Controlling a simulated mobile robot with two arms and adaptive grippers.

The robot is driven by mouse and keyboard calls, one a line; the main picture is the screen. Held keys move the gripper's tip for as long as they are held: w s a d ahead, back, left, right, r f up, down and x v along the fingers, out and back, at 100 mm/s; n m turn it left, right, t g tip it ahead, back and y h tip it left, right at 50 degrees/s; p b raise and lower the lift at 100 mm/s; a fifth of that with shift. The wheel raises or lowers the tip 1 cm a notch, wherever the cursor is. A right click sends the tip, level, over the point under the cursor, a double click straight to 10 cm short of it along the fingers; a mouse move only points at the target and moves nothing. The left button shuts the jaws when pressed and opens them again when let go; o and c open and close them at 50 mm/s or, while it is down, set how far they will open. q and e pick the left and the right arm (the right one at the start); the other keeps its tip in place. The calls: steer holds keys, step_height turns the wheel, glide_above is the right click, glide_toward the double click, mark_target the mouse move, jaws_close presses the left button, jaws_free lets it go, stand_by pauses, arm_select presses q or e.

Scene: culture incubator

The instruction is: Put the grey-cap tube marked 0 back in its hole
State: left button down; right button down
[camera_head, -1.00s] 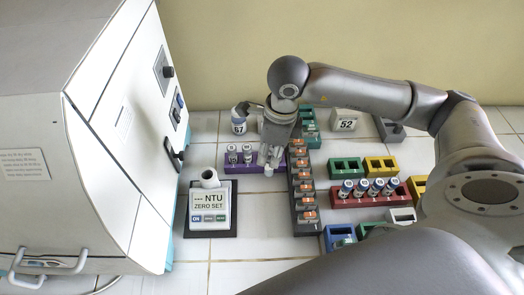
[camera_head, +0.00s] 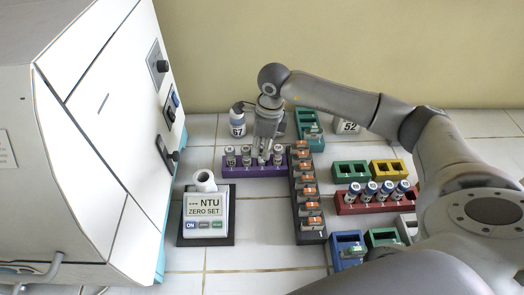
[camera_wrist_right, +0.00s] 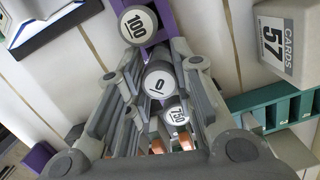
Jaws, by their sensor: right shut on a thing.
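My right gripper (camera_head: 265,143) points down over the purple rack (camera_head: 237,171). In the right wrist view it is shut on the grey-cap tube marked 0 (camera_wrist_right: 158,82), which sits between the fingers. In that view, tube 100 (camera_wrist_right: 138,22) stands on one side of it and tube 750 (camera_wrist_right: 177,112) on the other. In the head view the held tube (camera_head: 263,158) is in line with the rack's row of tubes. The fingers hide its lower part, so I cannot tell how deep it sits. My left gripper is not in view.
A dark rack (camera_head: 310,236) with orange-marked items adjoins the purple rack's right end.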

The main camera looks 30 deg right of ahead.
steer(key=shift+w+f, duration=0.1)
steer(key=shift+f, duration=0.25)
steer(key=shift+f+b, duration=0.3)
steer(key=c, duration=1.2)
jaws_free()
steer(key=shift+c, duration=0.2)
steer(key=shift+r, duration=0.1)
